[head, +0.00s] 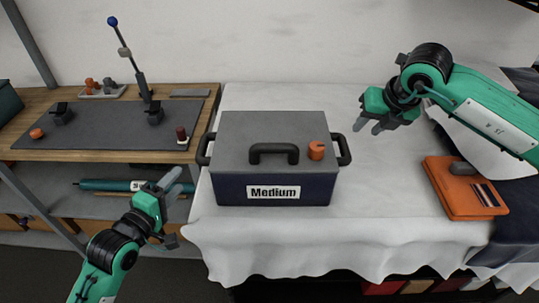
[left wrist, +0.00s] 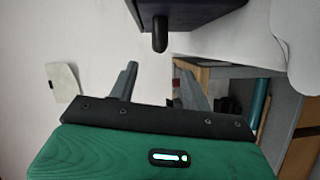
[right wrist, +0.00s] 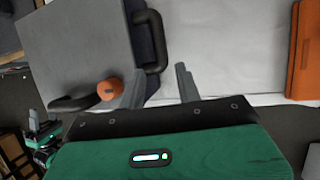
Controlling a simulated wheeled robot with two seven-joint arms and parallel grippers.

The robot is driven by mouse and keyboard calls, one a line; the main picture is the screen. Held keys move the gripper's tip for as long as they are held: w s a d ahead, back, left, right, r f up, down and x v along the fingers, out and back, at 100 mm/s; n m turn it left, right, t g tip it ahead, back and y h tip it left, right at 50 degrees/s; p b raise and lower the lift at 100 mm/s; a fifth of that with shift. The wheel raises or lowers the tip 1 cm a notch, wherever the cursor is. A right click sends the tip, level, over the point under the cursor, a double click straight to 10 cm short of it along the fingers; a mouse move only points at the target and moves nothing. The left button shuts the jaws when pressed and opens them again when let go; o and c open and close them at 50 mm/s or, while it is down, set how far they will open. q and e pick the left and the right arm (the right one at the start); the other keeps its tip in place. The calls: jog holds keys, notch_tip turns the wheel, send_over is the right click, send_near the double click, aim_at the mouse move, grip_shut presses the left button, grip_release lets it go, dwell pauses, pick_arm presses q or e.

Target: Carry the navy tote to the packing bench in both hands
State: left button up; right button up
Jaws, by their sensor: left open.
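The navy tote (head: 290,190) has a grey lid, a "Medium" label and a dark handle at each side. It sits upright on the white-covered table (head: 395,200). An orange cylinder (head: 316,150) rests on its lid. My left gripper (head: 176,184) is open and empty, low and left of the tote. In the left wrist view the tote's side handle (left wrist: 160,35) lies ahead of the parted fingers. My right gripper (head: 369,127) is open and empty, above and right of the tote. In the right wrist view the right side handle (right wrist: 153,45) is just beyond the fingers, apparently untouched.
At left, a wooden bench (head: 85,155) bears a dark mat (head: 95,140) with a blue-topped lever stand (head: 140,80) and small parts.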

aim_at(204, 147)
pick_arm(q)
jog(key=x, duration=1.3)
jog(key=shift+w+d, duration=0.25)
jog(key=shift+w, duration=0.05)
pick_arm(e)
jog(key=x, duration=1.3)
jog(key=shift+a+f, duration=0.15)
jog(key=shift+f, duration=0.2)
pick_arm(q)
jog(key=c, duration=0.7)
pick_arm(e)
jog(key=c, duration=0.7)
pick_arm(q)
grip_shut()
pick_arm(e)
grip_shut()
pick_arm(q)
jog(key=shift+w+r, duration=0.1)
jog(key=shift+r, duration=0.1)
pick_arm(e)
jog(key=shift+w+r, duration=0.25)
jog(key=shift+r, duration=0.05)
